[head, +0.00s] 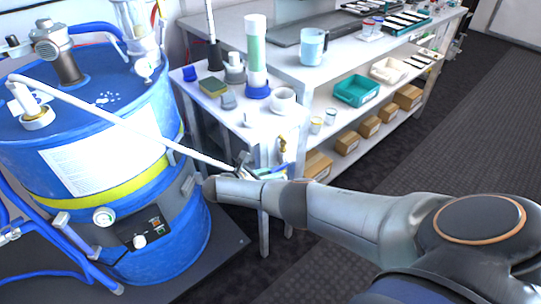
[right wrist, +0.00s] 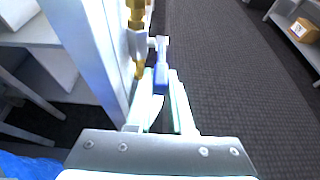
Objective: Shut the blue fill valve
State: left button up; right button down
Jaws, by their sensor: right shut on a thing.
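The blue fill valve shows in the right wrist view as a blue lever (right wrist: 161,72) on a pale valve body below brass fittings (right wrist: 137,22), beside a white table leg. In the head view brass fittings (head: 282,146) show at the bench's front corner, with a bit of blue near my gripper. My right gripper (right wrist: 160,102) is shut on the blue lever, which lies between its two pale fingers. In the head view my right gripper (head: 257,172) is partly hidden by its own wrist. My left gripper is not in view.
A large blue drum (head: 95,150) with a yellow band stands at the left. A white hose (head: 130,125) runs from its top towards the valve. Dark open floor (head: 400,150) lies to the right.

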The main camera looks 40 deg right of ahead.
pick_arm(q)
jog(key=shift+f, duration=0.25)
pick_arm(e)
jog(key=shift+f, duration=0.25)
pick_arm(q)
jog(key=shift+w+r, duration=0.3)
pick_arm(e)
jog(key=c, duration=0.8)
grip_release()
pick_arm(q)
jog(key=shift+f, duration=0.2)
pick_arm(e)
jog(key=shift+r, duration=0.1)
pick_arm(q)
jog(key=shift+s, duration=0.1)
pick_arm(e)
jog(key=shift+a+r, duration=0.15)
jog(key=shift+a, duration=0.2)
pick_arm(q)
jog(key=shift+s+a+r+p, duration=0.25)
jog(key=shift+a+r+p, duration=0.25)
jog(key=shift+p, duration=0.2)
pick_arm(e)
jog(key=v, duration=1.1)
jog(key=shift+a, duration=0.45)
